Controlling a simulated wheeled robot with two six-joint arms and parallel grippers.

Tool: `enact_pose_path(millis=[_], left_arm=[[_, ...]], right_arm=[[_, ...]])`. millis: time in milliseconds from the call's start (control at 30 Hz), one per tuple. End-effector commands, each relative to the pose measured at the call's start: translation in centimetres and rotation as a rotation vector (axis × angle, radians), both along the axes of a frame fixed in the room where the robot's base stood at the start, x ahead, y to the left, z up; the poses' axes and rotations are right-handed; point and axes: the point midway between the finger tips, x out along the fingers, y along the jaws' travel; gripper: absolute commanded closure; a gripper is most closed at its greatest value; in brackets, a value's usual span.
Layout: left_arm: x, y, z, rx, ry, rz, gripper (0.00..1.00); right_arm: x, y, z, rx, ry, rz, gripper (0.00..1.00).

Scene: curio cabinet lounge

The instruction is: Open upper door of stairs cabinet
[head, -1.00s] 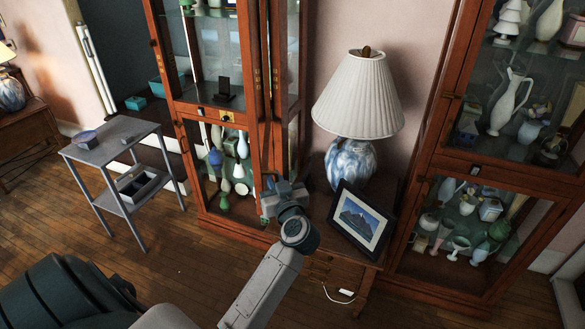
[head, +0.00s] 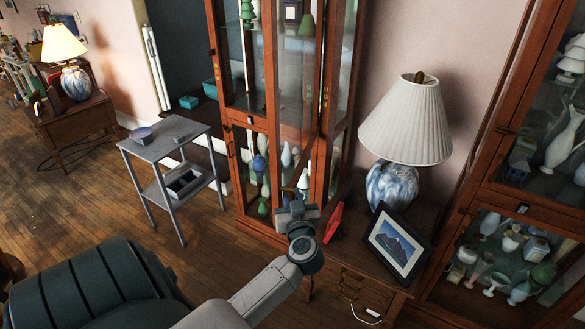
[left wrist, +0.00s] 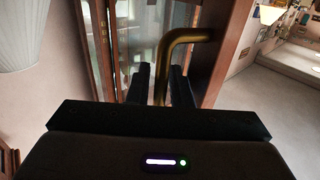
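The wooden glass-fronted stairs cabinet (head: 215,60) stands left of the lamp in the head view, with a glazed upper section over a shorter lower one. Its upper door (head: 300,85) is swung partly out, its free edge toward me. My left gripper (head: 297,208) is low at that door. In the left wrist view, the bent brass handle (left wrist: 188,36) runs down between the two black fingers of my left gripper (left wrist: 161,88), which are closed about it. The handle is hidden by the gripper in the head view. My right gripper is not in view.
A side table with a white-shaded lamp (head: 405,125), a framed picture (head: 398,245) and a red item (head: 333,222) stands close right of the gripper. A second cabinet (head: 485,180) is farther right. A grey two-tier stand (head: 165,135) is at left. Floor between is clear.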

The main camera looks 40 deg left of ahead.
Motion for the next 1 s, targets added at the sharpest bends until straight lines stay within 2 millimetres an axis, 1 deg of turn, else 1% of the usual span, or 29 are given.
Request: enact_pose_path(millis=[133,233,500,700,833,1000], left_arm=[[-0.1,-0.3,0.0,-0.001,-0.001,0.0,0.81],[-0.7,-1.1,-0.2,-0.003,-0.001,-0.001,0.81],[-3.7,-5.2,-0.4,-0.006,0.0,0.001,0.81],[-5.3,-7.5,-0.3,-0.005,0.0,0.0,0.81],[-5.9,-8.3,-0.2,-0.004,0.0,0.0,0.81],[-6.2,-8.8,0.0,0.0,0.0,0.0,0.81]], right_arm=[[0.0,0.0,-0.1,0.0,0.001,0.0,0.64],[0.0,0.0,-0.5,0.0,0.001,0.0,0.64],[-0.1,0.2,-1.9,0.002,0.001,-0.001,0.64],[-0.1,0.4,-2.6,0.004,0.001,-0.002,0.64],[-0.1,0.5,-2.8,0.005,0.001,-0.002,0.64],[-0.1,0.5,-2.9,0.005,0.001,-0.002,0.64]])
